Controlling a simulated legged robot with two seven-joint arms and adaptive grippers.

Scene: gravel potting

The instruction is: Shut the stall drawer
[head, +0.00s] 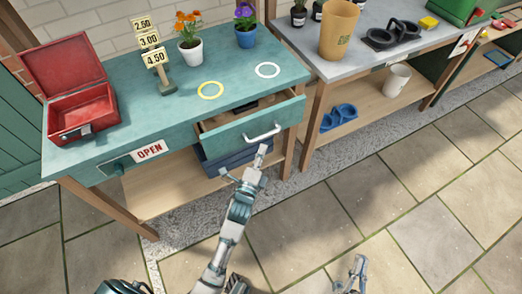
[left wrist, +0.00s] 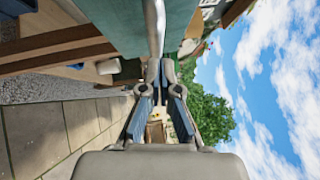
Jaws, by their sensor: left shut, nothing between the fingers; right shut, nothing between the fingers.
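The stall drawer (head: 235,137) is partly pulled out of the teal stall table (head: 130,112); its open inside shows behind the front, with a dark item in it. Its pale bar handle (head: 262,133) also shows in the left wrist view (left wrist: 155,28), beside the teal drawer front (left wrist: 110,18). My left gripper (head: 262,151) is shut and empty, its tips just below the handle in the head view. In the left wrist view the fingertips (left wrist: 160,68) meet near the handle; I cannot tell if they touch it. My right gripper (head: 358,266) is shut and empty, low over the paving.
On the stall stand an open red cash box (head: 84,112), price signs (head: 152,45) and potted flowers (head: 190,50). A blue crate (head: 222,160) sits below the drawer. A grey-topped bench (head: 345,68) stands to the right. The paving in front is clear.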

